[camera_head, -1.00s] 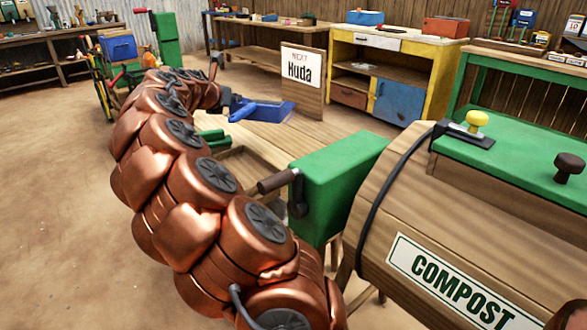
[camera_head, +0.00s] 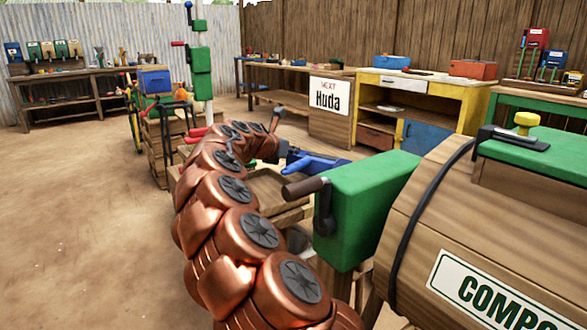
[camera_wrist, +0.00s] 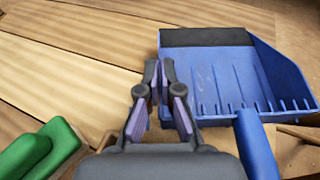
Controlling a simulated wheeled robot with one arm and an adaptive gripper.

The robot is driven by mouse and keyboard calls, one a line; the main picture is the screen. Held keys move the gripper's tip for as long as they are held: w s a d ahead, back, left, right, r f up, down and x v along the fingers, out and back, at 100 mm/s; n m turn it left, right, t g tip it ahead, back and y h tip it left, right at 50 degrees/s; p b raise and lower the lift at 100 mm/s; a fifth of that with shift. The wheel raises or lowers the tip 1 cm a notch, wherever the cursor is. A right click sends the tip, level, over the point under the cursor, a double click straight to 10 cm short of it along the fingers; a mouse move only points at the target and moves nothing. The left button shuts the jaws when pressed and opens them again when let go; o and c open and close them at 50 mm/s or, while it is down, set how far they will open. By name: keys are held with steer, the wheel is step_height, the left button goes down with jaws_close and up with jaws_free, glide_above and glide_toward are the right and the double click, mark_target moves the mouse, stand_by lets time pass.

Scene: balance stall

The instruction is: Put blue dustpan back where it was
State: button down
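The blue dustpan (camera_head: 320,162) lies beyond the end of my arm in the head view. In the wrist view the dustpan (camera_wrist: 215,75) is at the right, its dark-lipped scoop facing away and its handle running toward the bottom edge. The handle passes to the right of the gripper, not between the fingertips. In the head view my gripper (camera_head: 287,151) is small and partly hidden by my arm.
A green box with a crank (camera_head: 365,205) and a wooden compost barrel (camera_head: 425,210) stand close on the right. A green post device (camera_head: 202,65) stands at the left. The left floor is clear.

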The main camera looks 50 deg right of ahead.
mark_target(291, 161)
steer(key=shift+f+b, duration=0.8)
steer(key=shift+f, duration=1.1)
steer(key=c, duration=1.3)
jaws_free()
steer(key=shift+f, duration=0.1)
steer(key=shift+a+r, duration=0.25)
steer(key=shift+r, duration=0.05)
steer(key=p+v, duration=0.3)
steer(key=v, duration=0.8)
steer(key=shift+a+p, duration=0.2)
steer(key=shift+p, duration=0.1)
